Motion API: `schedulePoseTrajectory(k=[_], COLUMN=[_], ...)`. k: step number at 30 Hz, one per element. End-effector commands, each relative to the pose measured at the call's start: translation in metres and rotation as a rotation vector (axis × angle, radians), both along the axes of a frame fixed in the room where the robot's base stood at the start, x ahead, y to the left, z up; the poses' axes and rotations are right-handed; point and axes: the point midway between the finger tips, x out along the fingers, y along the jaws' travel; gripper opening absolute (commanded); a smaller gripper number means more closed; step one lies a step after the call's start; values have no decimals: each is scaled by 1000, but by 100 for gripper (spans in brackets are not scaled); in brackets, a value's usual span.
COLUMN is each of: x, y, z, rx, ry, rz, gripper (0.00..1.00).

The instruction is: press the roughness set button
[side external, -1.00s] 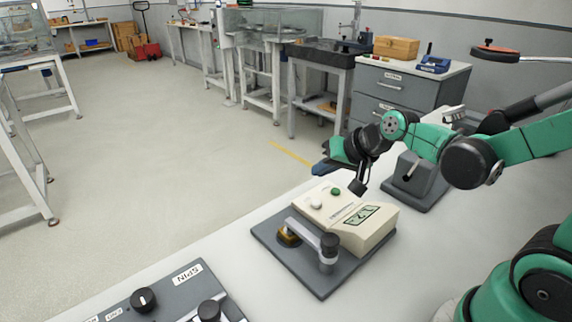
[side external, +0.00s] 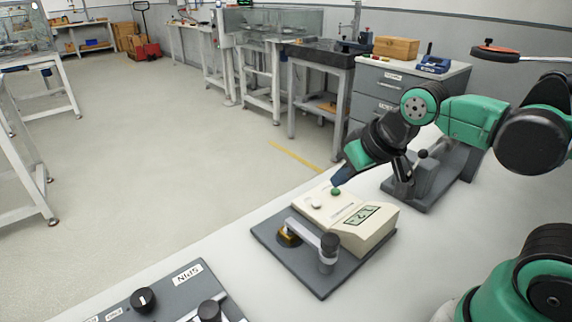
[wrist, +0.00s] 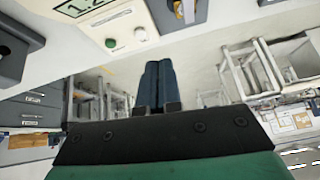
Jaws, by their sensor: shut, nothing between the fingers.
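The beige roughness unit (side external: 346,217) stands on a grey plate (side external: 281,258) and has a small lit display (side external: 360,214). On its top are a green button (side external: 336,191) and a white button (side external: 316,204); I cannot read which is marked set. Both also show in the wrist view, the green button (wrist: 111,43) left of the white button (wrist: 140,33). My gripper (side external: 337,182) is shut and empty, its dark blue fingers tilted down. In the side view the tips appear right by the green button; contact cannot be told. The shut fingers (wrist: 160,64) show in the wrist view.
A metal arm with a black knob (side external: 329,244) stands on the plate's front. A grey fixture with a lever (side external: 430,180) is close on the right, behind my wrist. A control panel marked SPIN (side external: 165,292) lies at front left.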

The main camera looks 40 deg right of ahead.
Motion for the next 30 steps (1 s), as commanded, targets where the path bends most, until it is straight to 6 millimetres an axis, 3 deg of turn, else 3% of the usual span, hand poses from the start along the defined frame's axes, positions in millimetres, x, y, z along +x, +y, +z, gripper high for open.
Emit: schedulePoseTrajectory(k=[9, 18, 24, 30], x=[41, 74, 82, 83], y=[-16, -33, -37, -38], z=[32, 39, 38, 38], rx=[275, 400, 415, 416], ry=[252, 425, 460, 464], rz=[-620, -1212, -1385, -1408], gripper=[0, 0, 0, 0])
